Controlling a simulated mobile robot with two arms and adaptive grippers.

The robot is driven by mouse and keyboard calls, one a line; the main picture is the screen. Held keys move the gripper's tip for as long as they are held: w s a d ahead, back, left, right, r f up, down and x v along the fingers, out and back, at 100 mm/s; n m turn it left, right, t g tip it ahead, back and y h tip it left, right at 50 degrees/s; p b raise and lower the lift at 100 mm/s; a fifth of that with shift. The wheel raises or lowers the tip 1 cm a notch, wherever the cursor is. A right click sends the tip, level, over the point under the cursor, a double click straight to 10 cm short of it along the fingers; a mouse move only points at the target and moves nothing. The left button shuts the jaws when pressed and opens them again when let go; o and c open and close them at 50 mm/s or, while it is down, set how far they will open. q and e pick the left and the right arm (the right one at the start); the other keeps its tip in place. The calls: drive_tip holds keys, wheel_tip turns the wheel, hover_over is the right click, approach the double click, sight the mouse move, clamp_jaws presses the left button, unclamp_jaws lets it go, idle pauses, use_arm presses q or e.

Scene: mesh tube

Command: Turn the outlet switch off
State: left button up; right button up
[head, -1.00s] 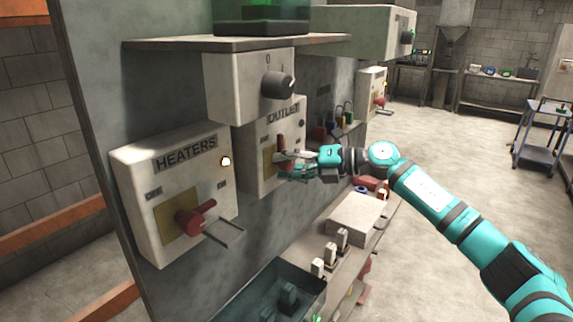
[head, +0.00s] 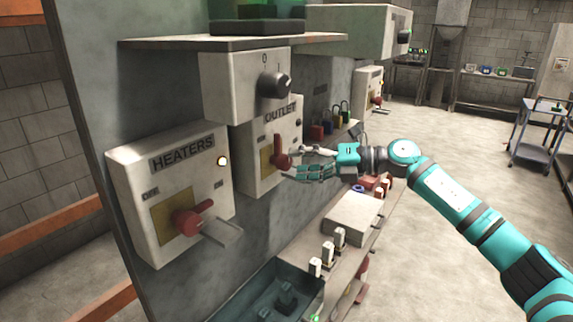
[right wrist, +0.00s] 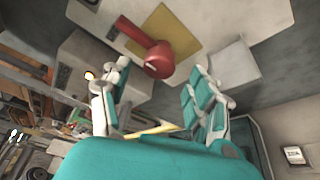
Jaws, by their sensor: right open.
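The OUTLET switch box (head: 254,172) is mounted on the grey panel, right of the HEATERS box. Its red handle (head: 280,154) sits on a yellow plate and points upward in the head view. My right gripper (head: 302,163) is open just to the right of the handle. In the right wrist view the red handle (right wrist: 157,58) lies beyond and between the two spread fingers of the gripper (right wrist: 158,95), and nothing is held. My left gripper is not in view.
The HEATERS box (head: 170,190) with its own red handle (head: 188,220) and a lit lamp is at left. A box with a dark knob (head: 272,86) sits above the outlet box. Padlocks (head: 325,128) hang at right. A shelf (head: 318,292) with small items is below.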

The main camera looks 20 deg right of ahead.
drive_tip(key=v, duration=0.7)
drive_tip(key=shift+d, duration=0.2)
drive_tip(key=shift+s+a, duration=0.1)
drive_tip(key=shift+s, duration=0.05)
